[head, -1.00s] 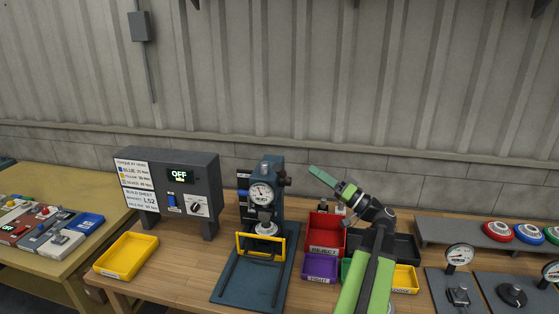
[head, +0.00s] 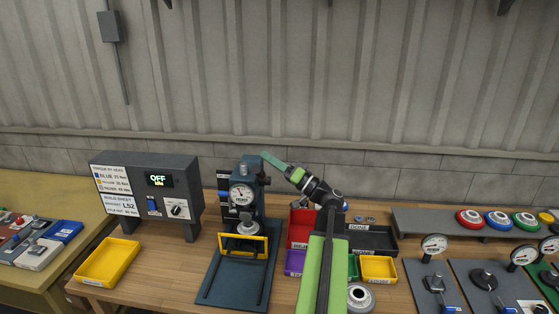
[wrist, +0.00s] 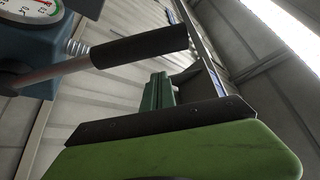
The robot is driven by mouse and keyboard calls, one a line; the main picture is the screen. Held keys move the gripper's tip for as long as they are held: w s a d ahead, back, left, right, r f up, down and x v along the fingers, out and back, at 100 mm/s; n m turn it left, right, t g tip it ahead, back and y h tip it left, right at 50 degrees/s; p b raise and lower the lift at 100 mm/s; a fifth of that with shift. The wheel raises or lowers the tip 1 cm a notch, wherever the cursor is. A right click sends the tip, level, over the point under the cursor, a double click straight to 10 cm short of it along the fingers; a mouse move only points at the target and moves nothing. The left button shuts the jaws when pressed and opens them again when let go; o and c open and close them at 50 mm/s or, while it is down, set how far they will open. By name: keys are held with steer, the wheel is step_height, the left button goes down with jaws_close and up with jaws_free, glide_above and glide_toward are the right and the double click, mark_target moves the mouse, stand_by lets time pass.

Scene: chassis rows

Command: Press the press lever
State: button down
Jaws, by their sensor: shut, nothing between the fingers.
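The teal press (head: 250,168) stands on the bench with a round dial gauge (head: 242,194) on its front and a yellow guard frame low down. Its lever is at the right side of the press head; in the wrist view the lever (wrist: 140,46) is a steel rod with a black grip, at the upper left. My gripper (head: 267,158) is shut and empty, its tip beside the top of the press head. In the wrist view its green fingers (wrist: 158,90) are just below and right of the grip's end. I cannot tell whether they touch.
A torque control box (head: 148,190) reading OFF and a yellow tray (head: 108,262) stand left of the press. Red (head: 300,236), purple, black and yellow bins sit right of it, around my arm. Gauges and coloured round pieces are farther right.

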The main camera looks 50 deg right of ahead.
steer(key=shift+s+a+f+b, duration=0.15)
steer(key=shift+a+f+b, duration=0.1)
steer(key=shift+a+f, duration=0.25)
steer(key=shift+s+a+f+b, duration=0.15)
steer(key=shift+a+f+b, duration=0.15)
steer(key=shift+f, duration=0.3)
steer(key=s+a+f+n+y+b, duration=0.1)
steer(key=a+f+n+y+b, duration=0.2)
steer(key=f+n+b, duration=0.35)
steer(key=s+a+f+n+y+b, duration=0.2)
steer(key=a+f+n+y+b, duration=0.1)
steer(key=f+b, duration=0.5)
steer(key=w+d+f+b, duration=0.1)
steer(key=d+f+b, duration=0.2)
steer(key=f+b, duration=1)
steer(key=shift+w+g+b, duration=0.15)
steer(key=shift+g+b, duration=0.15)
steer(key=shift+b, duration=1)
steer(key=shift+d, duration=0.1)
